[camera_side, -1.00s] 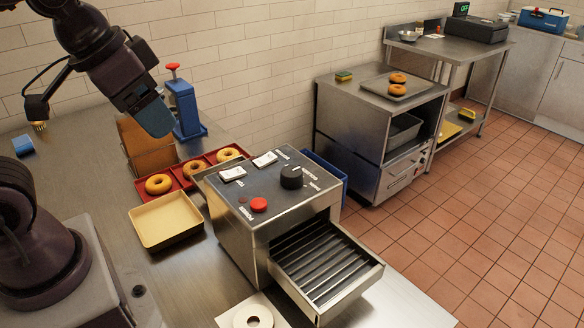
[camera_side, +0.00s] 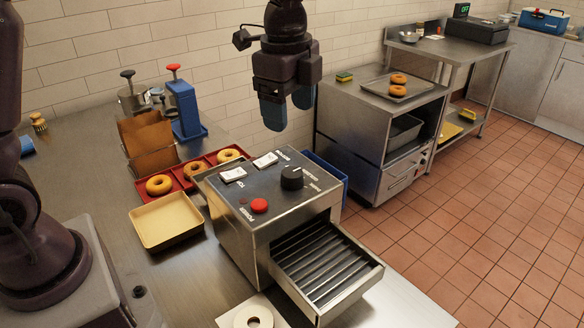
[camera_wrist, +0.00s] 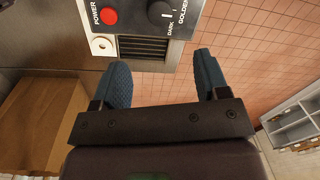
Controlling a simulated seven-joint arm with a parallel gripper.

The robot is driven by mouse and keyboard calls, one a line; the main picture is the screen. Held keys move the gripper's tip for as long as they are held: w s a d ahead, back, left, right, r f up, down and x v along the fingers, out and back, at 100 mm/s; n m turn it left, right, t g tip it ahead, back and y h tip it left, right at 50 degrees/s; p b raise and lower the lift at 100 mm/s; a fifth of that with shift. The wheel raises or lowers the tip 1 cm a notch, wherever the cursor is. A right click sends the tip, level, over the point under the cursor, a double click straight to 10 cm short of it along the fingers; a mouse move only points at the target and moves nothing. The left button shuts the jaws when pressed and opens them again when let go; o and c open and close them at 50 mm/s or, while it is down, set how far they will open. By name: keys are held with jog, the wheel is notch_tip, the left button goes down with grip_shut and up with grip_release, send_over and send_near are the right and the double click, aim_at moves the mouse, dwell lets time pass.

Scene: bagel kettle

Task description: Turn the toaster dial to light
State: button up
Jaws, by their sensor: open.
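The steel toaster (camera_side: 236,228) stands on the counter, with a black dial (camera_side: 292,177) on its top panel and printed labels around it. A red power button (camera_side: 259,205) and two white switches are on the same panel. My gripper (camera_side: 288,112) is open and empty, pointing down above and behind the panel, apart from the dial. In the wrist view, the dial (camera_wrist: 160,13) shows at the top edge, beyond the open fingers (camera_wrist: 160,75). The labels "DARK" and "GOLDEN" are readable beside it; the "light" label is not clear.
A slatted tray (camera_side: 325,270) sticks out of the toaster front. A red tray (camera_side: 208,160) with bagels, a tan tray (camera_side: 166,219) and a blue press (camera_side: 186,108) stand to the left. A steel oven cabinet (camera_side: 340,135) stands behind right. Space above the panel is clear.

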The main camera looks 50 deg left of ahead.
aim_at(292, 172)
jog(key=f, duration=1.2)
jog(key=shift+w+a+f, duration=0.15)
jog(key=shift+w+f, duration=0.05)
jog(key=shift+w, duration=0.15)
jog(key=shift+c, duration=0.2)
jog(key=c, duration=0.9)
